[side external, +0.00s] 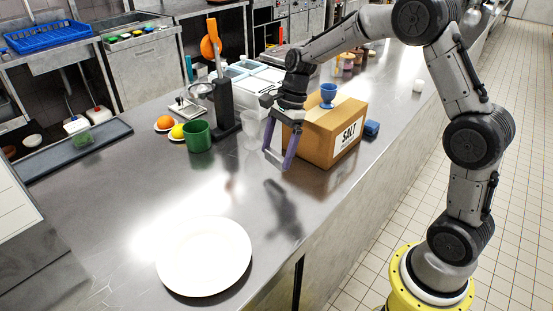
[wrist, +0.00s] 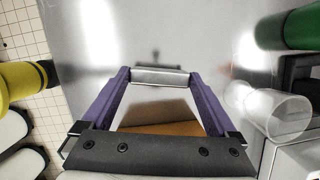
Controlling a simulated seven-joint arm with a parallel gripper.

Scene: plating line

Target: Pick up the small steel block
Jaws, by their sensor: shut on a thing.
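My gripper (side external: 278,161) hangs above the steel counter, in front of the left side of the salt box. In the wrist view its two purple fingers are shut on the small steel block (wrist: 160,76), a grey bar spanning between the fingertips. In the side view the block (side external: 272,157) is a small pale bar at the fingertips. A shadow of the arm and gripper lies on the counter below, apart from the fingertips, so the block appears held clear of the surface.
The cardboard SALT box (side external: 340,135) bears a blue cup (side external: 328,94); a blue sponge (side external: 372,128) lies beside it. A clear glass (wrist: 275,115) and green mug (side external: 198,136) stand left of the box. A white plate (side external: 204,256) lies in front, with bare counter between.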

